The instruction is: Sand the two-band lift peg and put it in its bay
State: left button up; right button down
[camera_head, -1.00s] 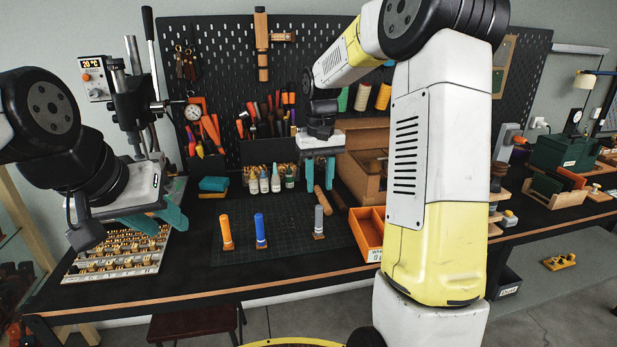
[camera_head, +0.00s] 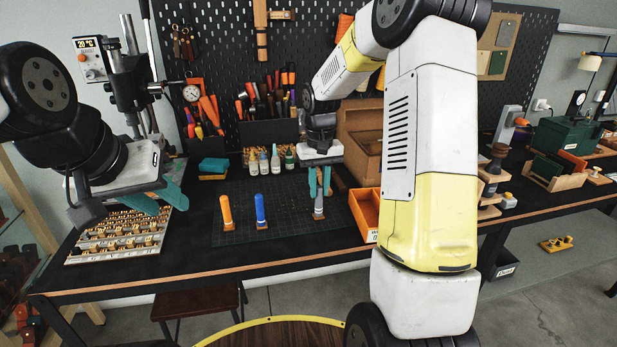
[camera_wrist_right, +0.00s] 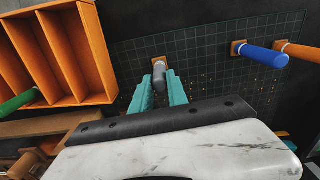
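Three pegs stand on square wooden feet on the dark cutting mat (camera_head: 285,228): an orange peg (camera_head: 226,212), a blue peg (camera_head: 261,209) and a grey peg (camera_head: 319,207). My right gripper (camera_head: 320,190) points down over the grey peg, with one teal finger on each side. In the right wrist view the grey peg (camera_wrist_right: 159,73) stands between the fingers, which look open around it. My left gripper (camera_head: 160,198) is open and empty at the left, above a tray of small brass parts. An orange tray (camera_wrist_right: 88,50) has several bays.
A green peg (camera_wrist_right: 18,101) shows at the tray's edge in the right wrist view. The brass parts tray (camera_head: 75,254) lies at the left. Small bottles (camera_head: 264,165) and a teal sponge (camera_head: 213,166) stand behind the mat. A press (camera_head: 128,95) rises at the back left.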

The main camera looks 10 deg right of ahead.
notch_tip(320, 180, up, 12)
jog(key=c, duration=2)
grip_release()
grip_shut()
